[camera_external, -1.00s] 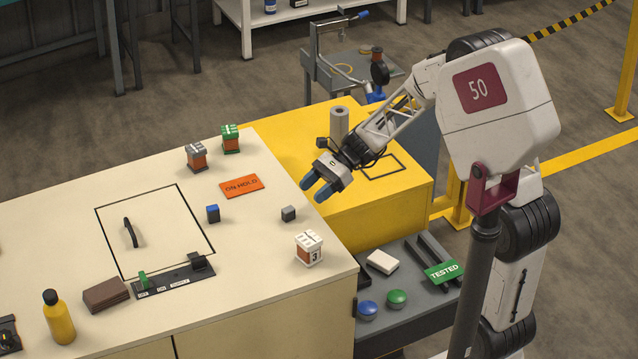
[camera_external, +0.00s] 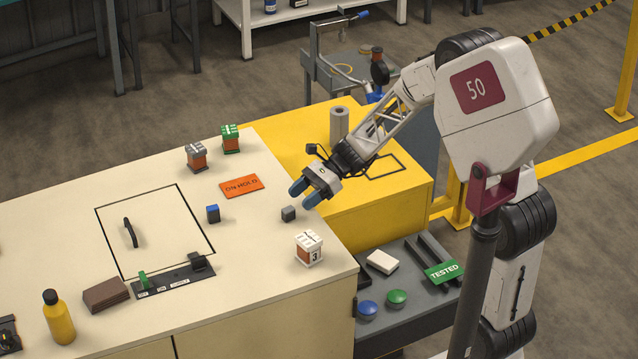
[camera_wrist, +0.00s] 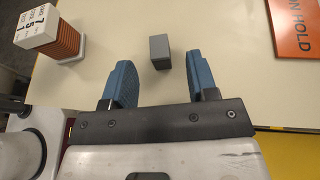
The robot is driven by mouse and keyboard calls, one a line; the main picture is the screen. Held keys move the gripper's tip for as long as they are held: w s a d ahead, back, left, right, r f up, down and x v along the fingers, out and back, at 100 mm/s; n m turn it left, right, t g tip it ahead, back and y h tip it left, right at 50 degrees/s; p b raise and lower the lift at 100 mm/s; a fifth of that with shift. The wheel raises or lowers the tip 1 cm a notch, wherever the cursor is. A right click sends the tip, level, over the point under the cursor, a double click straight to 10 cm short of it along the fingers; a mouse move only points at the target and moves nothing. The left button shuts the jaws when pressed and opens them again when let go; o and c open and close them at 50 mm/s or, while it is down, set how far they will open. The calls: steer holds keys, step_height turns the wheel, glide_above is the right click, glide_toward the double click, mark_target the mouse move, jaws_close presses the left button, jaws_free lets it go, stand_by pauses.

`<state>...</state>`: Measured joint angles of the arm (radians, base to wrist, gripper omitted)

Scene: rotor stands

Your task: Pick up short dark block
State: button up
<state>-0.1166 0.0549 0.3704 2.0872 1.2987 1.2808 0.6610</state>
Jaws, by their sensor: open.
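A short dark grey block (camera_external: 288,214) stands on the cream table top near its right edge. It also shows in the wrist view (camera_wrist: 160,52), ahead of the fingertips and between their lines, with a dark side face. My gripper (camera_external: 303,195) is open with blue fingers, above and slightly to the right of the block in the external view. In the wrist view my gripper (camera_wrist: 158,78) has nothing between its fingers, and a gap shows between them and the block. A small block with a blue top (camera_external: 213,213) stands farther left on the table.
A white-topped orange rotor stand (camera_external: 309,248) is close by the block; it is at upper left in the wrist view (camera_wrist: 48,35). An orange ON HOLD sign (camera_external: 241,186) lies flat behind. Grey-topped (camera_external: 196,157) and green-topped (camera_external: 230,139) stands are farther back. The yellow table (camera_external: 375,212) adjoins at right.

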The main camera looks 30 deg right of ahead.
mark_target(288, 209)
steer(key=shift+a, duration=0.15)
steer(key=shift+x, duration=2.55)
steer(key=shift+f, duration=0.15)
steer(key=shift+c, duration=0.4)
jaws_close()
steer(key=shift+r, duration=0.85)
step_height(288, 209, up, 2)
steer(key=shift+r, duration=0.1)
steer(key=s+d, duration=0.2)
steer(key=s, duration=0.3)
steer(key=s+d, duration=0.2)
steer(key=s, duration=0.2)
steer(key=s+d+r, duration=0.1)
steer(key=s+d, duration=0.2)
steer(key=s, duration=0.2)
steer(key=shift+s, duration=0.3)
